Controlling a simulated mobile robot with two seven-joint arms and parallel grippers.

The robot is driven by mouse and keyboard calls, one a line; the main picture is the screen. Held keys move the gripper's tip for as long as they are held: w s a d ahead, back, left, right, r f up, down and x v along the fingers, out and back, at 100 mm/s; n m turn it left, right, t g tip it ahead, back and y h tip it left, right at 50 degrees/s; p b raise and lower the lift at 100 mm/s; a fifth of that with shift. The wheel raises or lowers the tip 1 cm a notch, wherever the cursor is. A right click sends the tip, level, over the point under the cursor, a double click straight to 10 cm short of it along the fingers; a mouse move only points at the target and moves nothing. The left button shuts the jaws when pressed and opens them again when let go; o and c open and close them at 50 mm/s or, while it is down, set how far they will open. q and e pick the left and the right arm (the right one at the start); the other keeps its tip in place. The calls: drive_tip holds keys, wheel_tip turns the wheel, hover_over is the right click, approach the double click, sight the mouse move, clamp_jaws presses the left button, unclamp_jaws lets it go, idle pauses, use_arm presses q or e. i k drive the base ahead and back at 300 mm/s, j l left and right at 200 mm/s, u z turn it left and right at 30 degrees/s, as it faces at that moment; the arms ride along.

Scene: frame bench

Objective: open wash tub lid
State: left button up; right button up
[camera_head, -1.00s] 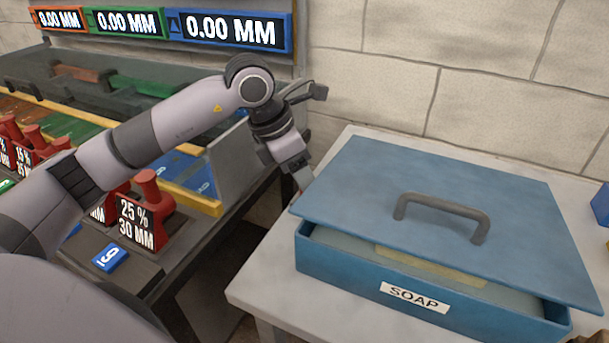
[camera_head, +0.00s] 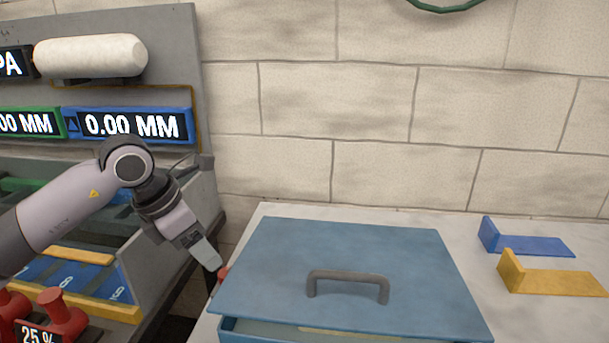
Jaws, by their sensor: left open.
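The wash tub (camera_head: 235,328) is a blue box on a pale table, with its front cut off by the bottom edge of the view. Its flat blue lid (camera_head: 285,250) lies over the top with a grey bar handle (camera_head: 347,275). A narrow gap shows under the lid's front edge, with a pale strip inside. My left gripper (camera_head: 216,264) is open, pointing down beside the lid's left edge. I cannot tell whether its tip touches the lid. The handle is free of any gripper. My right gripper is out of view.
A blue bracket (camera_head: 525,240) and a yellow bracket (camera_head: 550,278) lie right of the tub. A block wall (camera_head: 370,110) stands behind. Left is a bench with displays (camera_head: 130,124) and red weights (camera_head: 55,315). The table is bare between tub and brackets.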

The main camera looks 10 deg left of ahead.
sight(383, 280)
drive_tip(key=k, duration=1)
